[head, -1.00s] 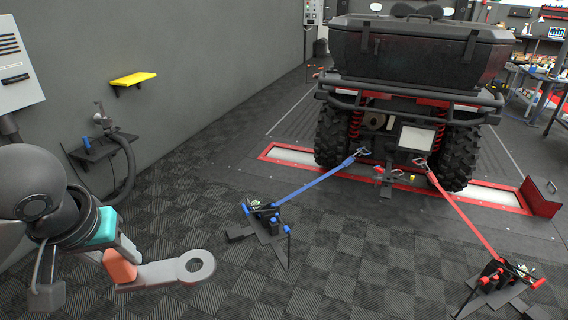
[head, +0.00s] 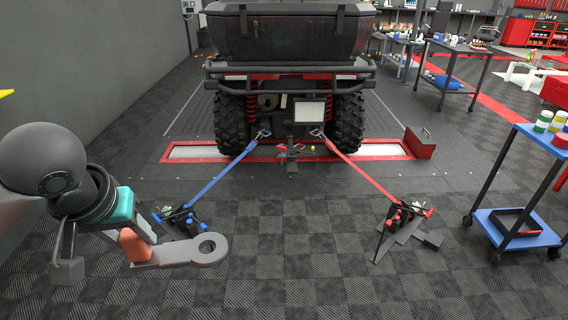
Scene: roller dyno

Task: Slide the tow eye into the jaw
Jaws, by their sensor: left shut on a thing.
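The tow eye (head: 190,251) is a flat grey bar with a ring at its right end, at the lower left of the head view. My left gripper (head: 136,246) is shut on its left end, with an orange pad showing against the bar. The bar is held level above the checkered floor, ring pointing right. The jaw appears to be part of the dark hitch (head: 291,150) low at the rear of the vehicle, well ahead of the tow eye; its opening is too small to make out. My right gripper is out of view.
A blue strap (head: 222,170) and a red strap (head: 358,174) run from the vehicle to floor anchors, left and right. A red-edged roller pit (head: 185,152) lies under the wheels. A blue cart (head: 517,229) stands at right. Floor between the anchors is clear.

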